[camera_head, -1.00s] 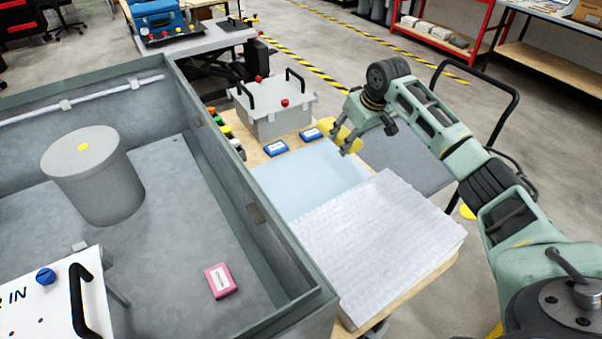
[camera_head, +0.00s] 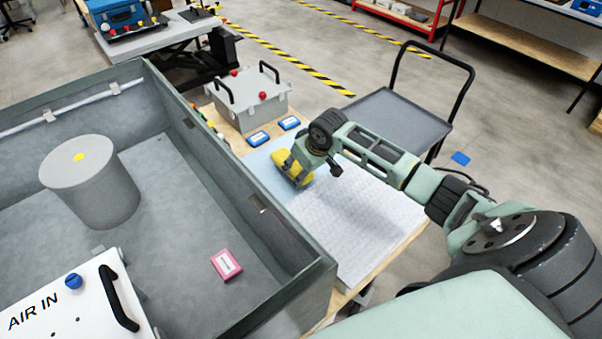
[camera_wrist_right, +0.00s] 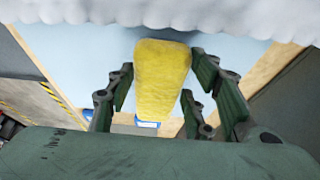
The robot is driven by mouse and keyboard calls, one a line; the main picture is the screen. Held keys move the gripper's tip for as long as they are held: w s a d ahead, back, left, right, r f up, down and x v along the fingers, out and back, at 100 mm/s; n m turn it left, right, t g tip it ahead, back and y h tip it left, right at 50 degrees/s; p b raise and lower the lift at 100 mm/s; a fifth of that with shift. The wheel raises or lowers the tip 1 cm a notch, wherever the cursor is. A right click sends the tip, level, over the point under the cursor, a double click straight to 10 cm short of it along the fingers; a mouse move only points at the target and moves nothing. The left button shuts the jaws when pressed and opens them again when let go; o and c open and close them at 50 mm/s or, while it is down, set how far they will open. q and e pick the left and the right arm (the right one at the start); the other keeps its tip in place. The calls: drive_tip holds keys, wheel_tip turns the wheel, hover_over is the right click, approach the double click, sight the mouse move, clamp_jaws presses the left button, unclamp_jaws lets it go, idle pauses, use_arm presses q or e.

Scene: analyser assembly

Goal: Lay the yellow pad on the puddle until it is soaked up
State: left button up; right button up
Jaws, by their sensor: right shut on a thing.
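My right gripper (camera_head: 300,163) is shut on the yellow pad (camera_head: 292,172). It holds the pad over the light blue sheet on the wooden table, beside the grey tank's right wall. In the right wrist view the yellow pad (camera_wrist_right: 162,80) sits between the two fingers, with the pale blue sheet behind it. I cannot tell whether the pad touches the sheet. I cannot make out a puddle in either view. My left gripper is not in view.
The open grey tank (camera_head: 293,243) holds a grey cylinder (camera_head: 95,190) and a pink box (camera_head: 226,264). A white textured stack (camera_head: 365,215) lies on the table below my right arm. Two blue boxes (camera_head: 258,138) and a grey handled case (camera_head: 250,95) stand behind.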

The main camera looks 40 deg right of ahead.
drive_tip(key=shift+f, duration=1.25)
drive_tip(key=o, duration=1.1)
drive_tip(key=shift+f, duration=0.15)
